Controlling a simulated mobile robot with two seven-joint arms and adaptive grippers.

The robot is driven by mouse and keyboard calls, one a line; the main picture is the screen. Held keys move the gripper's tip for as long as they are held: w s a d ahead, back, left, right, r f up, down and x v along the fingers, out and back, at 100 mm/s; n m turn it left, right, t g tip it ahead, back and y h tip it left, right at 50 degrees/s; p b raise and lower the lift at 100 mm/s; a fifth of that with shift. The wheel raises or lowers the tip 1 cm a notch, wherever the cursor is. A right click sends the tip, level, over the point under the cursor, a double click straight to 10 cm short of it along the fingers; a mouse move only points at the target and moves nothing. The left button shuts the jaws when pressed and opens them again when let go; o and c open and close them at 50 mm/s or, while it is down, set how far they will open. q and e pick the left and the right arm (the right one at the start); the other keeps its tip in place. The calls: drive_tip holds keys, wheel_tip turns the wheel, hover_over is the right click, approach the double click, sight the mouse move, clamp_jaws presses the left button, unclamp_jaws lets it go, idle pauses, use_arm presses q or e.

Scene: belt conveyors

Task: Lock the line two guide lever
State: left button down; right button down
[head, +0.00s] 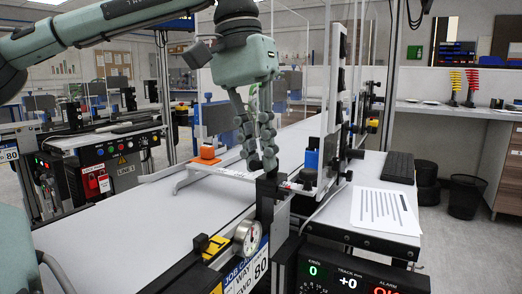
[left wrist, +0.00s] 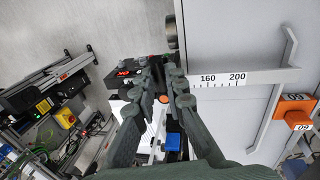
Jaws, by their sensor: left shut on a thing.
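My left gripper (head: 262,163) reaches down to the near edge of the belt, at the black clamp block (head: 270,190) on the end of the white guide rail (head: 222,174). It is shut on the guide lever, which its fingers mostly hide. In the left wrist view the gripper (left wrist: 162,78) is beside the rail's scale (left wrist: 222,79), marked 160 and 200. I cannot tell the lever's exact angle. My right gripper is not in view.
An orange block (head: 207,153) marks the rail's far side. A round gauge (head: 247,236) and a job card (head: 252,268) are on the conveyor's front.

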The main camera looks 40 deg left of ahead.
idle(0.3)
use_arm(q)
drive_tip(key=c, duration=1.6)
unclamp_jaws()
drive_tip(key=shift+o, duration=0.2)
wheel_tip(320, 180, up, 12)
drive_tip(key=a, duration=0.2)
drive_tip(key=shift+s+a, duration=0.15)
drive_tip(key=shift+s, duration=0.15)
drive_tip(key=shift+f, duration=0.1)
